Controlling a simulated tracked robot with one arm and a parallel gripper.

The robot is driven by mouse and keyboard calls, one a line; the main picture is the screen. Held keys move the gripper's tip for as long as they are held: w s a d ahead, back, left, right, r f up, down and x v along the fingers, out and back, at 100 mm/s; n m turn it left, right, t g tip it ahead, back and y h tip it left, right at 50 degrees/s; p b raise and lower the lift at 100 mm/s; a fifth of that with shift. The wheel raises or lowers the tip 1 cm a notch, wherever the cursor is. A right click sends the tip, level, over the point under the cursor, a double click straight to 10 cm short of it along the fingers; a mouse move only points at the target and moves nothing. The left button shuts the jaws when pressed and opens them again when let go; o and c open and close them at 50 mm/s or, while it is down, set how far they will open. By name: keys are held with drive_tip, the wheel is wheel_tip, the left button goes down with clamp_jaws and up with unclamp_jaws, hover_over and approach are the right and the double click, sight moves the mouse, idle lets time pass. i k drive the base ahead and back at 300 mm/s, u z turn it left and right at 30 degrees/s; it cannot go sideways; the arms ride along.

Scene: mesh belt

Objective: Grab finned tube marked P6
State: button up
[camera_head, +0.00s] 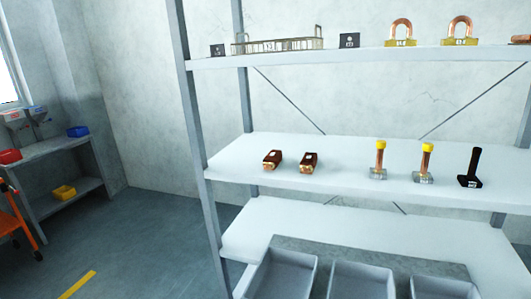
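I cannot read a P6 mark on anything here, as the labels are too small. On the middle shelf (340,160), two upright copper-coloured tubes with yellow tops stand on grey bases, one on the left (380,157) and one on the right (426,160). A black upright piece (471,166) stands to their right. Two short brown-copper pieces, one on the left (271,160) and one on the right (308,162), lie farther left with pale labels. I cannot tell which of these is the finned tube. My gripper is not in view.
The top shelf holds a wire rack (280,45), dark blocks (349,40) and two copper U-bends (401,33) on yellow bases. Grey bins (362,283) stand low down. A metal post (192,130) bounds the shelves at left. Floor (150,230) is open left of it, before a side bench (60,148).

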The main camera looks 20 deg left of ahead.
sight(272, 159)
drive_tip(key=u, duration=0.4)
drive_tip(key=i, duration=2)
drive_tip(key=u, duration=0.1)
